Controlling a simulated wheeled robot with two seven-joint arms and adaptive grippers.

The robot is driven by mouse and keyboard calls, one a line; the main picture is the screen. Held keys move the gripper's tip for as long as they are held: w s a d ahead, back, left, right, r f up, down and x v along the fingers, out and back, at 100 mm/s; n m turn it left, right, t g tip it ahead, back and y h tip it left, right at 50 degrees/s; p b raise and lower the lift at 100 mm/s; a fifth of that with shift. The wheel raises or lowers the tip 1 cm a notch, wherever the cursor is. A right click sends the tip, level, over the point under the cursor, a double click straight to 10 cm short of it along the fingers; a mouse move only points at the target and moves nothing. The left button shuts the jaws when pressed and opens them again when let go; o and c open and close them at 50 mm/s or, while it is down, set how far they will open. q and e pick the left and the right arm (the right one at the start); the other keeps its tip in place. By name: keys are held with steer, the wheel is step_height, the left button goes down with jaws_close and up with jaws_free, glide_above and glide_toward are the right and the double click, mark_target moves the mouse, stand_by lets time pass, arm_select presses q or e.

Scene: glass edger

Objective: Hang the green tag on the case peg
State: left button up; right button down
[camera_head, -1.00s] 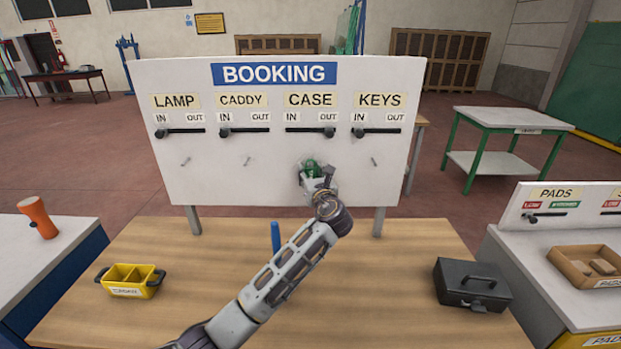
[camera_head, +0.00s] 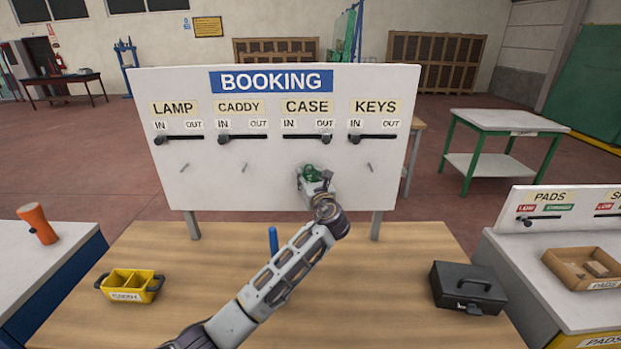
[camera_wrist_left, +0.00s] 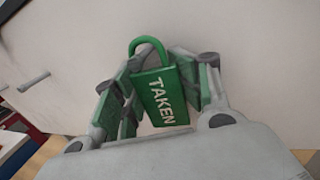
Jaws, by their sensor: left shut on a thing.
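The green tag (camera_head: 310,172), with a loop at its top, is in front of the white board below the CASE label (camera_head: 307,106). In the left wrist view the tag (camera_wrist_left: 163,95) reads TAKEN and its loop points up. My left gripper (camera_head: 315,183) is shut on the tag, with a finger on each side of it. The case peg is not visible; the tag and gripper cover that part of the board. I cannot tell whether the loop is around the peg. My right gripper is not in view.
Bare pegs show below LAMP (camera_head: 184,167), CADDY (camera_head: 245,167) and KEYS (camera_head: 370,167). A yellow caddy (camera_head: 130,287), a blue upright handle (camera_head: 273,240) and a black case (camera_head: 468,288) are on the wooden table.

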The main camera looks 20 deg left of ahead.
arm_select(q)
steer(key=shift+a+r, duration=0.2)
steer(key=shift+a, duration=0.15)
steer(key=o, duration=0.9)
steer(key=shift+a, duration=0.1)
steer(key=shift+o, duration=1.3)
steer(key=shift+w+a+f, duration=0.15)
steer(key=shift+f, duration=0.1)
steer(key=shift+s+d+f, duration=0.1)
steer(key=shift+s+d, duration=0.2)
steer(key=shift+d, duration=0.2)
steer(key=v, duration=0.7)
steer(key=shift+s+a, duration=0.1)
steer(key=shift+s, duration=0.1)
